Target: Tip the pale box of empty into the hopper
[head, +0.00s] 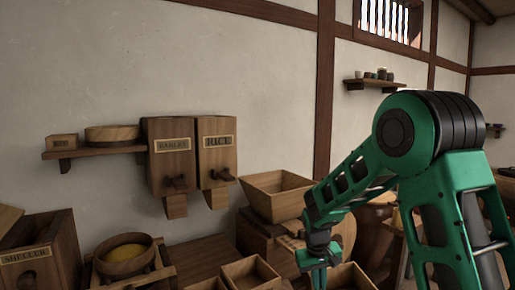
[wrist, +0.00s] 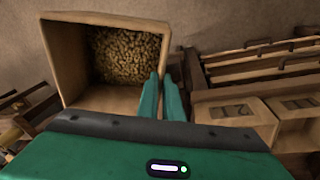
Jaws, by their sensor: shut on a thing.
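My gripper (wrist: 164,85) is shut at the near right wall of a pale wooden box (wrist: 72,60), and this wall appears to be between its fingers. The box fills the left of the wrist view, its mouth towards the camera, with brownish-yellow grain-like bits (wrist: 125,55) inside. In the head view my gripper (head: 315,278) is low, beside a pale box (head: 350,278) cut by the bottom edge; its contents are hidden there. A wooden hopper (head: 278,195) with sloping sides stands behind and left of my gripper. Its inside is mostly hidden.
Other open boxes (head: 250,272) stand left of my gripper. Wall bins marked barley (head: 172,158) and rice (head: 217,155) hang at left. A bowl of yellow stuff (head: 125,258) and a sheller (head: 40,255) stand at lower left. Wooden racks (wrist: 265,65) show in the wrist view.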

